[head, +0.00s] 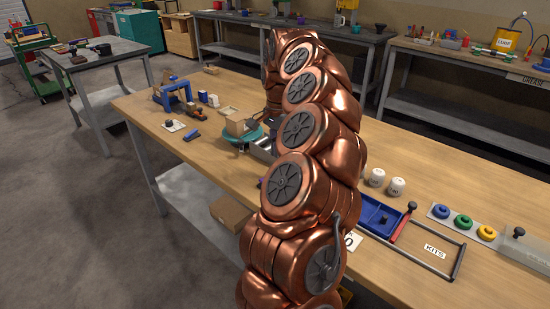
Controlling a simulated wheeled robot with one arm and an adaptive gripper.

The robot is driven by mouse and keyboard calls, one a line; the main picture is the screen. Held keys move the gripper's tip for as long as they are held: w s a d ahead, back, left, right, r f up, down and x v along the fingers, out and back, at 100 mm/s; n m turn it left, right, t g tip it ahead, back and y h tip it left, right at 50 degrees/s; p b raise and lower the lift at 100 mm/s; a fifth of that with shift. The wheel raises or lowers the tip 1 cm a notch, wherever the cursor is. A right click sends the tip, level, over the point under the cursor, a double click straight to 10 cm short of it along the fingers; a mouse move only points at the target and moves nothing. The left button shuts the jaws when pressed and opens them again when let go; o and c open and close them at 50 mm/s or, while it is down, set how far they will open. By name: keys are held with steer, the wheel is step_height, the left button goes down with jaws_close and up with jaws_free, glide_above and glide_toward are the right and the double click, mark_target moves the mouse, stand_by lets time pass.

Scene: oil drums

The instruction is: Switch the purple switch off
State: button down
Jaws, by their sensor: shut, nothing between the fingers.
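A small purple piece (262,183) shows at the left edge of my copper arm, on the wooden workbench (420,265). It may be the purple switch, but most of it is hidden behind the arm and I cannot tell its position. My gripper (258,128) is a dark shape at the far end of my arm, low over the bench beside a cardboard box. It is shut and empty. The arm hides part of it, and its fingertips are hard to make out.
An open cardboard box (238,126) stands on a teal round base (243,138). A blue frame (176,95) stands at far left. White cups (396,187), a blue tray (378,214) and coloured knobs (463,222) lie right of my arm. The front-left bench top is clear.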

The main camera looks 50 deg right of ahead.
step_height(320, 180, up, 9)
steer(key=d, duration=0.2)
stand_by(0.6)
steer(key=shift+f, duration=0.15)
stand_by(0.3)
